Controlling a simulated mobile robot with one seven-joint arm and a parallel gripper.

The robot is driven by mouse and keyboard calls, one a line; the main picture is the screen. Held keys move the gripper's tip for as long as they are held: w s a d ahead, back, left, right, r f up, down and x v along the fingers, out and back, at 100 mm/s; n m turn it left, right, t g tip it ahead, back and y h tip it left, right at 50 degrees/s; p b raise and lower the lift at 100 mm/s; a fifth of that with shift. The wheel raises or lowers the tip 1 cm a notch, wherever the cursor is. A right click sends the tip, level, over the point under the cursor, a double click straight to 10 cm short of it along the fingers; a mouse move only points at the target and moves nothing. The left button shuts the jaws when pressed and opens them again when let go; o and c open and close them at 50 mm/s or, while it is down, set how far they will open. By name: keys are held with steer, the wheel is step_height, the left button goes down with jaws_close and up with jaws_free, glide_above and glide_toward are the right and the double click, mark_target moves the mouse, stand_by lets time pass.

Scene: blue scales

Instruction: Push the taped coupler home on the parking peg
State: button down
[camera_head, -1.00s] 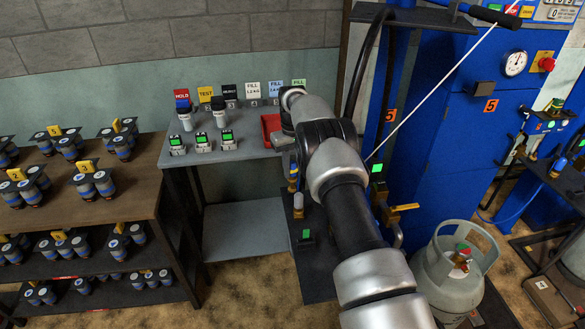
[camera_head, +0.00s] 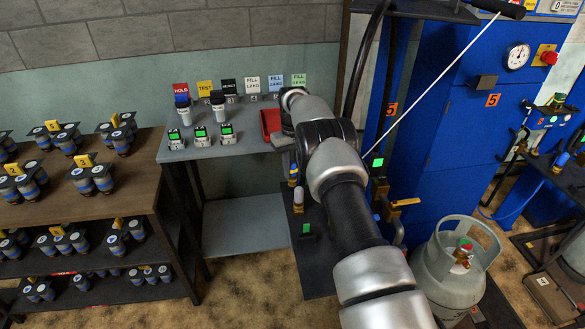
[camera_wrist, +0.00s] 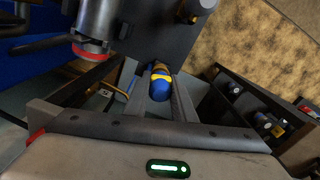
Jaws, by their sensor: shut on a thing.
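The taped coupler (camera_wrist: 160,78) is a blue, rounded piece with a yellow band. In the wrist view it lies between the two fingers of my gripper (camera_wrist: 158,102), which is shut on it. In the head view the blue and yellow coupler (camera_head: 293,172) shows just left of my arm, below the grey bench edge. My gripper is mostly hidden there behind my arm. The parking peg is not clearly visible, and I cannot tell how far the coupler sits on it. A dark panel (camera_wrist: 150,35) lies beyond the coupler.
A grey bench (camera_head: 235,150) with green-lit devices and a red bin (camera_head: 271,122) stands left of my arm. A blue cabinet (camera_head: 440,140) and a grey gas cylinder (camera_head: 452,270) stand to the right. A brown rack (camera_head: 75,210) with canisters is at the left.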

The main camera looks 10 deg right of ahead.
mark_target(292, 164)
steer(key=shift+f+b, duration=0.3)
steer(key=shift+f, duration=0.2)
steer(key=c, duration=1.4)
jaws_free()
step_height(292, 164, up, 17)
steer(key=p, duration=0.3)
steer(key=shift+r, duration=0.2)
